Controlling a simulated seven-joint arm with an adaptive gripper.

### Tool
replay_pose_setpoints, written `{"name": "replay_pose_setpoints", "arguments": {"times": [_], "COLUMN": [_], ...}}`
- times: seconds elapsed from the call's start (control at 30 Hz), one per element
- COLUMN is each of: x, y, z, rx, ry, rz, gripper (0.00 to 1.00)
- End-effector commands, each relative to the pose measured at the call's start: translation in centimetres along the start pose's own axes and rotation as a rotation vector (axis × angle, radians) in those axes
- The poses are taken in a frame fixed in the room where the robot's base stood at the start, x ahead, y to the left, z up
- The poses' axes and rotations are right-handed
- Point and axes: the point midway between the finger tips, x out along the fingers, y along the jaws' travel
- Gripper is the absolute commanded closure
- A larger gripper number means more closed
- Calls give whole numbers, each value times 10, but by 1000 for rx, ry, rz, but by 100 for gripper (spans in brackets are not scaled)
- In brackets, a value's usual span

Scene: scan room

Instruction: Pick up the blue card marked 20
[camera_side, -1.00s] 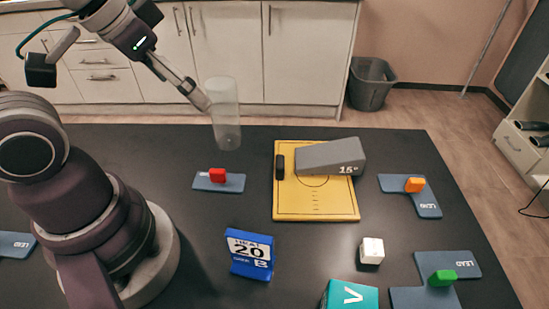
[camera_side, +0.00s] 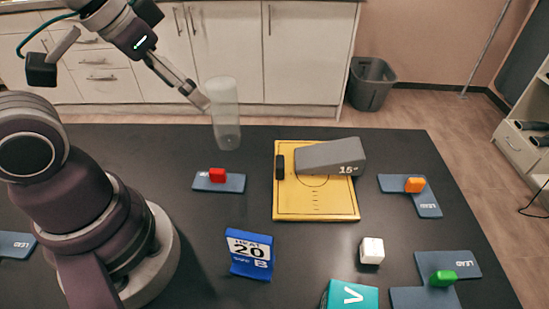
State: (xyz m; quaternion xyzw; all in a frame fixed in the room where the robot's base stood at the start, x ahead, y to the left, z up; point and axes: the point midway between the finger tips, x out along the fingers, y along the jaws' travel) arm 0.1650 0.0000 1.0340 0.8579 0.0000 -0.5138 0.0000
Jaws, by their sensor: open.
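The blue card marked 20 (camera_side: 249,254) stands upright, leaning slightly, on the black table in front of my base. Its white face shows "20" toward the camera. My gripper (camera_side: 207,105) is up at the table's far edge, well above and behind the card. It is open and apart from the card. A clear, translucent cylinder (camera_side: 225,115) shows right beside the fingertips; I cannot tell whether they touch it.
A yellow board (camera_side: 315,206) with a grey wedge (camera_side: 325,156) lies mid-table. Bare table surrounds the card's left and back.

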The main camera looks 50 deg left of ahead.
Motion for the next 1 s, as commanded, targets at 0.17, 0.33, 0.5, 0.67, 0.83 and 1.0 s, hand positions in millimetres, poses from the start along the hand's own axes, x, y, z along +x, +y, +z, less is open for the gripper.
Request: {"name": "replay_pose_setpoints", "arguments": {"times": [0.17,0.33,0.5,0.67,0.83,1.0], "x": [0,0,2,21,42,53], "y": [0,0,4,53,114,139], "z": [0,0,-1,1,25,47], "rx": [0,0,28,358,761,938], "ry": [0,0,-16,-192,-375,-454], "rz": [0,0,10,112,205,235], "gripper": [54,56,56,56,56,56]}}
